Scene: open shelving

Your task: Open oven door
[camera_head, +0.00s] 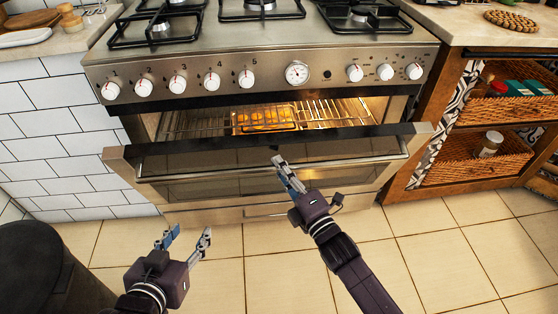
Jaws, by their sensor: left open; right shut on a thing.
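The oven door (200,161) is partly open, tilted out at its top, and the lit cavity shows above it. Its long bar handle (215,174) runs across the front of the door. My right gripper (287,172) is shut on the handle near its middle; its fingers hide that bit of the bar. My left gripper (187,239) is open and empty, low in front of the oven and to the left, apart from the door.
Inside the oven, a tray of orange-brown food (264,119) sits on a wire rack (335,111). White-tiled wall (50,130) is at left, wooden shelving with baskets (475,160) at right. A dark bin (40,270) stands at lower left. The tiled floor (430,260) ahead is clear.

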